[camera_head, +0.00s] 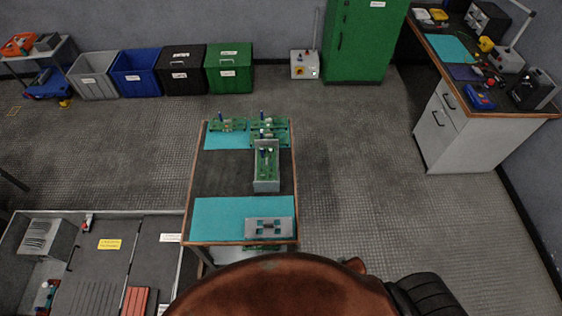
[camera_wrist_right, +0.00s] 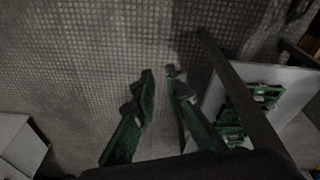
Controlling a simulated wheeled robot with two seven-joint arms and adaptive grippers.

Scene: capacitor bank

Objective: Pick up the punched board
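A light grey plate with dark cut-outs (camera_head: 269,228), which looks like the punched board, lies on the teal mat (camera_head: 215,215) at the near end of the table in the head view. My right gripper (camera_wrist_right: 160,76) shows only in the right wrist view. Its two green fingers are apart with nothing between them, above the grey textured floor. A pale surface with green boards (camera_wrist_right: 240,105) lies to the right of its fingers. My left gripper is in neither view.
A grey tray with a green circuit board (camera_head: 266,170) stands mid-table, with several green boards (camera_head: 228,125) behind it. A flat grey unit (camera_head: 100,262) is at left. Bins (camera_head: 228,68) line the back wall; a workbench (camera_head: 455,130) is at right. The floor right of the table is clear.

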